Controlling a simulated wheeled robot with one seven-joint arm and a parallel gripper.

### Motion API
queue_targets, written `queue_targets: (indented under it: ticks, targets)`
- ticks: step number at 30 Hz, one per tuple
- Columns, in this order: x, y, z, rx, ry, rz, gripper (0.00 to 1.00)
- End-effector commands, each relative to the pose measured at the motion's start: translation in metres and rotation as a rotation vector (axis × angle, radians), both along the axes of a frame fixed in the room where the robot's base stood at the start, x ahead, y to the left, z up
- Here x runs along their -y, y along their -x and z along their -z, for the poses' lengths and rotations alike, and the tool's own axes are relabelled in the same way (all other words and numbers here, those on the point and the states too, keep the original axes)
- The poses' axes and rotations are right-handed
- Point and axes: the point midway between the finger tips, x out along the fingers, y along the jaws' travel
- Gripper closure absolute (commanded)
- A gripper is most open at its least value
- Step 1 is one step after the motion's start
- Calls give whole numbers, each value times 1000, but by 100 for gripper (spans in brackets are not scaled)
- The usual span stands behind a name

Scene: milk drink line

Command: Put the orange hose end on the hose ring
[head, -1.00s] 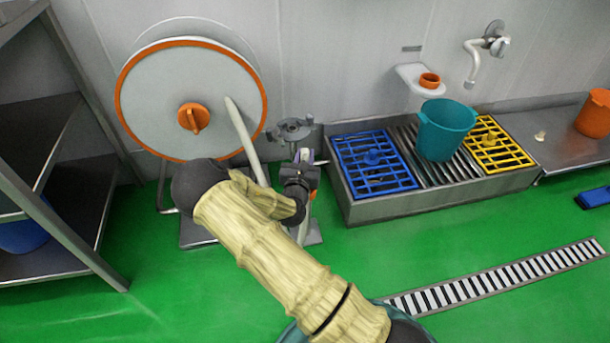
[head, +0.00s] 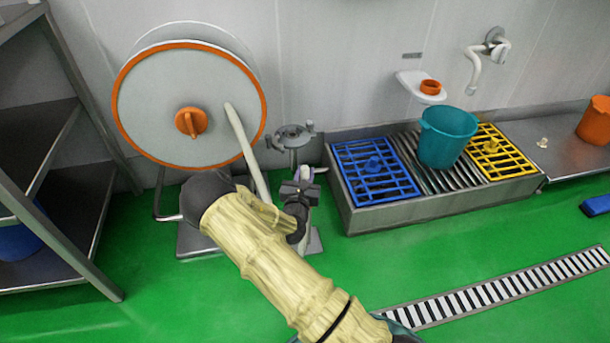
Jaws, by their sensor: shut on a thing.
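My gripper (head: 303,176) is just in front of and below a grey metal stand head (head: 292,136) with small side knobs, beside the hose reel. It is shut, with a pale hose piece (head: 304,238) showing beneath it. The orange hose end itself is hidden by the gripper and arm. The white hose (head: 242,140) runs down from the reel and passes behind my arm. I cannot tell whether this or the stand head is the hose ring.
The large orange-rimmed reel (head: 155,105) stands behind my arm. A steel trough (head: 440,207) with blue and yellow grates and a teal bucket (head: 447,138) is to the right. A steel shelf rack (head: 45,150) is at left. Green floor in front is mostly clear.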

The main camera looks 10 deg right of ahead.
Motion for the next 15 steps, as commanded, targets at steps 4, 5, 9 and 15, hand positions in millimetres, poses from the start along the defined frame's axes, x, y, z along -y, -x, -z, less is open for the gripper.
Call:
queue_targets:
  ticks: [4,5,9,15]
  targets:
    - [0,0,2,0,0,0,63]
    - [0,0,2,0,0,0,57]
    - [0,0,2,0,0,0,55]
    - [0,0,0,0,0,0,55]
